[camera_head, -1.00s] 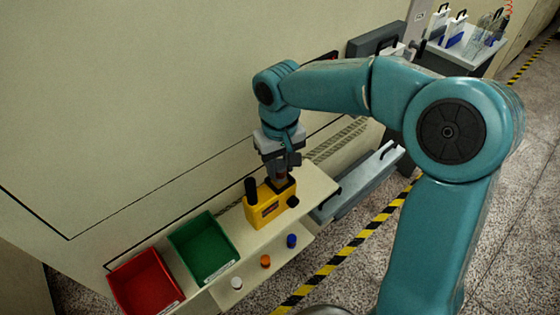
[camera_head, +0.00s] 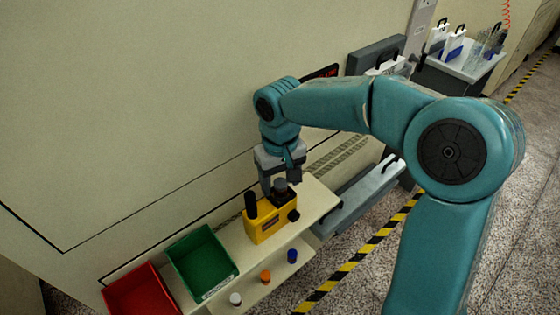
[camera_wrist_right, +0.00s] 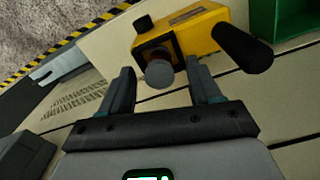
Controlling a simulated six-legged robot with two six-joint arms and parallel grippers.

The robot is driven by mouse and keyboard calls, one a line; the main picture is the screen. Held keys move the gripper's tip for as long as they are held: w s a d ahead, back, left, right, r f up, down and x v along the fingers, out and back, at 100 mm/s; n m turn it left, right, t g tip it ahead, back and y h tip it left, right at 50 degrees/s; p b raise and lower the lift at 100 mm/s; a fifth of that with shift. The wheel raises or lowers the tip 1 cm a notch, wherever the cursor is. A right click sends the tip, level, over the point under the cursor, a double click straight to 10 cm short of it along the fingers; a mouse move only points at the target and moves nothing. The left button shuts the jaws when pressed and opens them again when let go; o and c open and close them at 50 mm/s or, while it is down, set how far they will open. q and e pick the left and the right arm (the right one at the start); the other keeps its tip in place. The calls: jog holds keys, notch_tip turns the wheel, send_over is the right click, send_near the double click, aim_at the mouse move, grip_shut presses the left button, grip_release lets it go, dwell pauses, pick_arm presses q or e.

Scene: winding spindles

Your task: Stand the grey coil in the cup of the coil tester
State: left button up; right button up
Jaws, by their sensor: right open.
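The yellow coil tester (camera_head: 266,226) stands on the upper shelf, with a black upright post on its left and a black knob on its right side. The grey coil (camera_head: 280,186) appears to stand upright in the dark cup (camera_head: 286,200) on top of the tester. In the right wrist view the coil (camera_wrist_right: 159,75) shows its round grey end, over the dark part of the tester (camera_wrist_right: 200,32). My right gripper (camera_head: 281,179) is open just above the tester, its fingers apart on either side of the coil. The cup's inside is hidden. My left gripper is out of view.
A green bin (camera_head: 203,262) and a red bin (camera_head: 140,290) stand left of the tester. White (camera_head: 235,299), orange (camera_head: 265,277) and blue (camera_head: 292,256) small coils stand on the lower shelf in front. A wall rises close behind.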

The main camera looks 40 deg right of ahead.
notch_tip(320, 180, up, 16)
jog(key=p, duration=0.1)
jog(key=shift+s+a+f, duration=0.1)
jog(key=shift+s+f, duration=0.05)
jog(key=shift+s, duration=0.05)
